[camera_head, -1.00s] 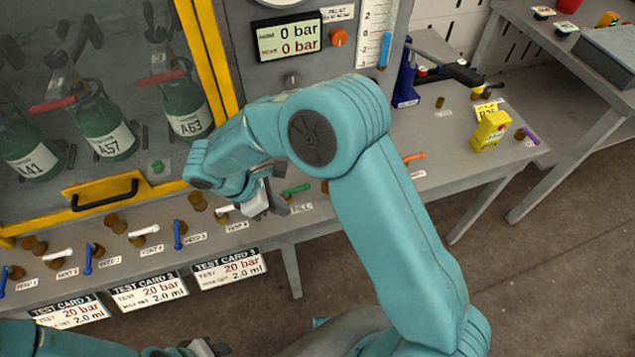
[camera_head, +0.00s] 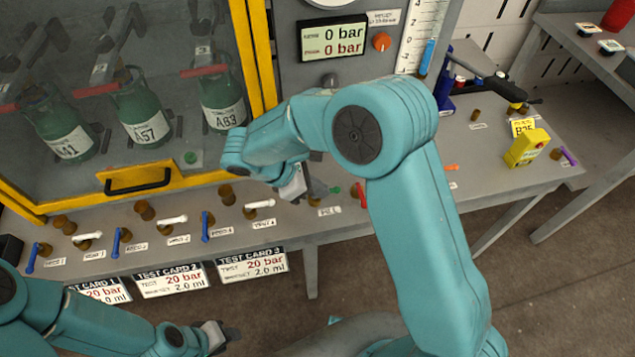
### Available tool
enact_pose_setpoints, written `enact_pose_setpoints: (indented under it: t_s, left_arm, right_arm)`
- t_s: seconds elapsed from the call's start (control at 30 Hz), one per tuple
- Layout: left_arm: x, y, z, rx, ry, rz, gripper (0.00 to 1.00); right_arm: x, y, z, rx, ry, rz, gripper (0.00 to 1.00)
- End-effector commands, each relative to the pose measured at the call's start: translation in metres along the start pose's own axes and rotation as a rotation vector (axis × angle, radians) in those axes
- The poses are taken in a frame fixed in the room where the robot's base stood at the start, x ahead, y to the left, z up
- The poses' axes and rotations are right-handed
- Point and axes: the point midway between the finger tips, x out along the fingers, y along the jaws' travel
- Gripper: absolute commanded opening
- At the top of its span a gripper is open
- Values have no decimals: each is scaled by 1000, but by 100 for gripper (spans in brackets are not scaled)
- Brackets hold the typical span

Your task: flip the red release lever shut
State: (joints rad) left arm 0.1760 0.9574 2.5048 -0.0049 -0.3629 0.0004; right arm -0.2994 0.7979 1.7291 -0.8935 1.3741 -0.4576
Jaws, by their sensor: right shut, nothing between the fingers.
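A red lever (camera_head: 359,196) stands on the bench beside my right arm, which hides part of it. I cannot tell its full position. My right gripper (camera_head: 313,194) is shut and empty, low over the bench to the left of the red lever, close to a green-tipped lever (camera_head: 334,190). My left gripper (camera_head: 222,337) is low in front of the bench, far from the lever; its fingers are too small and dark to read. Other red bars (camera_head: 204,71) lie across the green cylinders behind the cabinet glass.
Several blue and white valve levers line the bench front (camera_head: 258,204). The yellow-framed cabinet (camera_head: 262,70) stands behind them. A panel reads 0 bar twice (camera_head: 333,40). A yellow box (camera_head: 525,148) and a blue stand (camera_head: 442,96) are at the right.

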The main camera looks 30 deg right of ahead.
Motion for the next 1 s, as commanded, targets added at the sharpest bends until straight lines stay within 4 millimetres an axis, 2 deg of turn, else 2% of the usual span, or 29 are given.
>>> enact_pose_setpoints:
  t_s: [0.03,0.2,0.27,0.4,0.63,1.0]
  left_arm:
    - [-1,0,0,0,0,0,39]
    - [-3,1,0,0,0,0,39]
    - [-4,2,0,0,0,0,39]
    - [-9,3,0,0,0,0,39]
    - [-11,4,0,0,0,0,39]
    - [-11,4,0,0,0,0,39]
  right_arm:
    - [12,-1,1,-2,-2,-6,0]
    - [49,1,0,0,-1,-6,0]
    - [61,0,0,-1,-1,-6,0]
    - [76,1,14,2,1,-5,0]
    - [90,1,24,1,1,-2,0]
    - [91,1,24,0,1,-1,0]
